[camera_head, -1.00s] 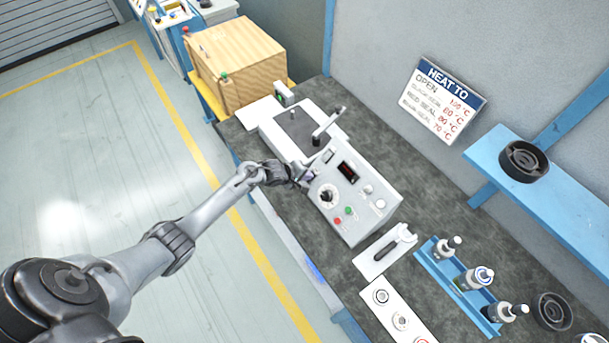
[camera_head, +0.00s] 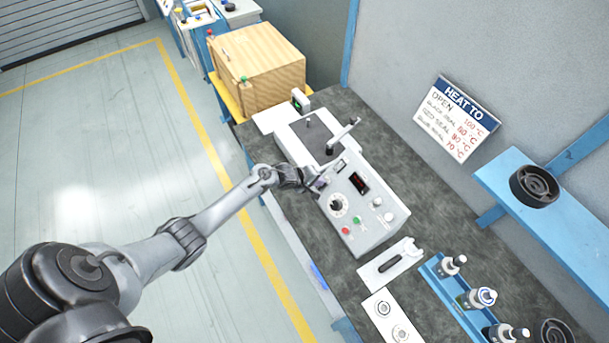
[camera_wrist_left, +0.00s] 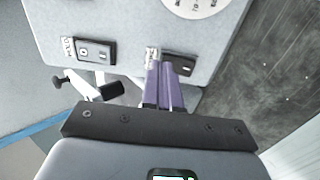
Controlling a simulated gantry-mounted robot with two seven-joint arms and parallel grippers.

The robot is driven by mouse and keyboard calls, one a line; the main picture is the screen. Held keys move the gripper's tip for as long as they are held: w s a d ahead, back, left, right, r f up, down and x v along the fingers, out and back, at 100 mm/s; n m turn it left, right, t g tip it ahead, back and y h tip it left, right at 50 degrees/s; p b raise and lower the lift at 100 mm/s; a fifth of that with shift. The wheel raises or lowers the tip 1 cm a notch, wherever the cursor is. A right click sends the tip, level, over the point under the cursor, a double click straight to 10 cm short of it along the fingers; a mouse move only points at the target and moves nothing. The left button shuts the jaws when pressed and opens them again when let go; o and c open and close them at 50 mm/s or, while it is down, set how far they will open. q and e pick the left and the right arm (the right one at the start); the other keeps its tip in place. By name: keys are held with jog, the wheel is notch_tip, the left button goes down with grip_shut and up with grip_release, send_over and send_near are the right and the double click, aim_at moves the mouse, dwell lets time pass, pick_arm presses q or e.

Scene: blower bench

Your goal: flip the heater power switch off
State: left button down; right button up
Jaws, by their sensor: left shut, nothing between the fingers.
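The white control box (camera_head: 362,215) sits on the bench, with a round dial (camera_head: 338,205), a red-digit display (camera_head: 359,183) and coloured buttons on its sloped face. My left gripper (camera_head: 319,185) is at the panel's upper left edge, beside the dial. In the left wrist view its purple fingers (camera_wrist_left: 163,68) are shut and empty. Their tips are at one dark rocker switch (camera_wrist_left: 181,64) and partly cover it and its label. Contact cannot be told. A second rocker switch (camera_wrist_left: 97,52) lies to the left, clear of the fingers. I cannot read which is the heater's. My right gripper is not in view.
A lever (camera_head: 343,135) stands on the unit behind the box. A wooden crate (camera_head: 260,70) is at the back left. Open floor lies left.

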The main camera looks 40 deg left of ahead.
pick_arm(q)
jog(key=w+r+p+v, duration=0.1)
jog(key=p+v, duration=0.4)
jog(key=v, duration=0.8)
jog(key=shift+d, duration=0.1)
